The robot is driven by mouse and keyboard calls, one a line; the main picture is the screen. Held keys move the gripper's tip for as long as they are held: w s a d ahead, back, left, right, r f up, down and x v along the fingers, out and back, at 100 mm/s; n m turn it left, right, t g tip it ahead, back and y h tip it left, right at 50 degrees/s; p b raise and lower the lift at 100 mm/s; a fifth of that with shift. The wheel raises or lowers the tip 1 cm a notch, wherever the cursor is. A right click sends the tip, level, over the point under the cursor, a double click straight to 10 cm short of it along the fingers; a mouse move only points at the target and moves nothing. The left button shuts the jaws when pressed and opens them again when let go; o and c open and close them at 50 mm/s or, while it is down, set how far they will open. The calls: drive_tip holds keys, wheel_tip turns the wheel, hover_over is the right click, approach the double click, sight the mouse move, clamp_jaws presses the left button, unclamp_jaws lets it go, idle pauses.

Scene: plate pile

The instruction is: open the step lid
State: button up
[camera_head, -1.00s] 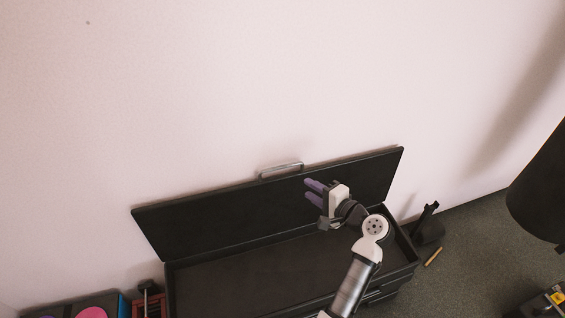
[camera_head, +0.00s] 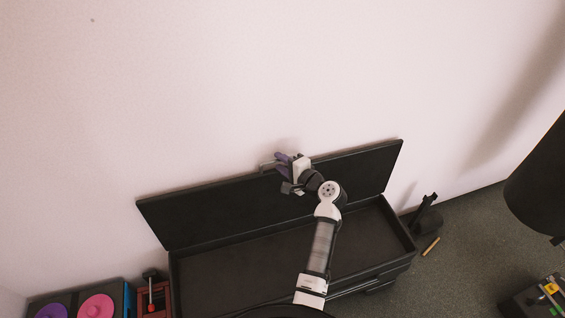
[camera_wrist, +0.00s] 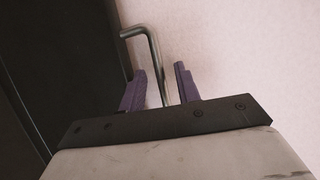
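The black step lid (camera_head: 205,218) stands raised, leaning back near the pale wall, with the black box (camera_head: 235,268) open below it. A metal bar handle (camera_head: 265,166) sits on the lid's top edge. My gripper (camera_head: 279,160) is at the lid's upper edge, right by the handle. In the wrist view, the purple fingers of my gripper (camera_wrist: 160,70) are apart. The handle (camera_wrist: 154,52) runs down between them, with a gap on the right side; whether the left finger touches it is unclear.
The wall (camera_head: 250,80) is close behind the lid. A black lamp-like shape (camera_head: 540,185) hangs at the right. A black stand (camera_head: 425,212) and a small wooden stick (camera_head: 430,246) are on the floor. Pink (camera_head: 96,307) and purple discs lie at lower left.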

drive_tip(key=shift+c, duration=0.3)
clamp_jaws()
drive_tip(key=s+d+f+n+t+y+b, duration=0.1)
drive_tip(key=s+d+f+t+y+b, duration=0.1)
drive_tip(key=s+b, duration=0.7)
drive_tip(key=shift+s+d+t, duration=0.4)
drive_tip(key=shift+s+d, duration=0.2)
drive_tip(key=shift+d, duration=0.1)
